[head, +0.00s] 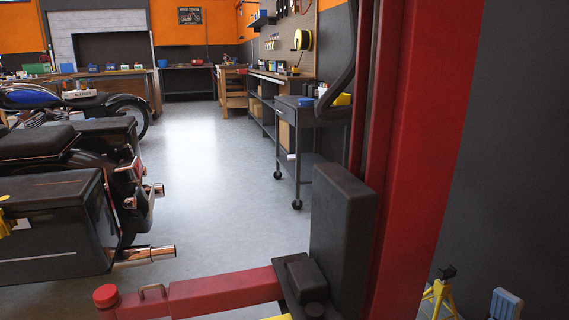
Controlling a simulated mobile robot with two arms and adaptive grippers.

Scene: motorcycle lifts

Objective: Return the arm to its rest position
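Neither of my grippers shows in the head view, and no arm of mine can be made out. A tall red lift post (427,140) stands close on the right. A red lift arm (225,291) reaches left from its foot, low across the bottom of the view. The arm has a small metal handle (153,290) and a round red pad (106,295) at its left end. A dark box (343,225) is fixed to the post above the arm. The task does not say which arm is meant.
A black motorcycle (60,200) with chrome exhausts stands at left, a blue one (60,98) behind it. A grey wheeled cart (303,125) is beyond the post. A yellow stand (440,294) is at lower right. The grey floor (215,180) between is clear.

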